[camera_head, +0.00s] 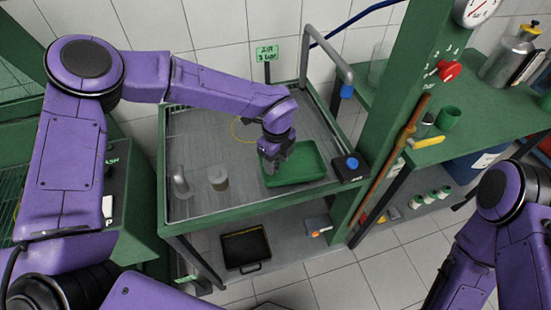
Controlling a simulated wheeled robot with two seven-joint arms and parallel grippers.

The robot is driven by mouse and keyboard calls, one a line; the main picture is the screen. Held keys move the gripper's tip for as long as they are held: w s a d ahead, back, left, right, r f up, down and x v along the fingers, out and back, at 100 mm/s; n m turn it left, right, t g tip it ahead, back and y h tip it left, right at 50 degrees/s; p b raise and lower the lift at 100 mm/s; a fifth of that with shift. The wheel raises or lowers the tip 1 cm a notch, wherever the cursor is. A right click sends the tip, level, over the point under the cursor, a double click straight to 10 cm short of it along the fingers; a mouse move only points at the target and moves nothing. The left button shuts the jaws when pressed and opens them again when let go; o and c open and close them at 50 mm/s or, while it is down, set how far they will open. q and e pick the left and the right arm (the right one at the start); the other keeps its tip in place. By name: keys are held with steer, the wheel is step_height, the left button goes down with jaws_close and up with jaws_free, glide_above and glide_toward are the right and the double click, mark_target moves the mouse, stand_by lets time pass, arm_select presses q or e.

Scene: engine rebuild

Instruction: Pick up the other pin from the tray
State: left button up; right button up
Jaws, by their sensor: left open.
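The green tray (310,164) sits on the grey top of the green-framed bench, right of its middle. My left gripper (269,166) points down over the left end of the tray, with its fingers open. I cannot make out a pin in the tray; the gripper covers part of the tray's left side. Whether anything lies between the fingers is too small to tell. My right arm shows at the lower right, but its gripper is out of view.
On the bench top (200,130), a small cup (218,178) and a grey metal cylinder (180,182) stand left of the tray. A dark box with a blue button (351,164) is at the right edge. A bent grey pipe (335,62) rises behind. The back left bench top is mostly clear.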

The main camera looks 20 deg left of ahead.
arm_select(q)
steer(key=shift+w+f, duration=0.2)
steer(key=shift+f, duration=0.4)
steer(key=shift+s+r, duration=0.15)
steer(key=shift+s, duration=0.05)
steer(key=shift+s+r, duration=0.1)
steer(key=shift+s, duration=0.05)
steer(key=shift+c, duration=1.2)
steer(key=c, duration=0.5)
jaws_close()
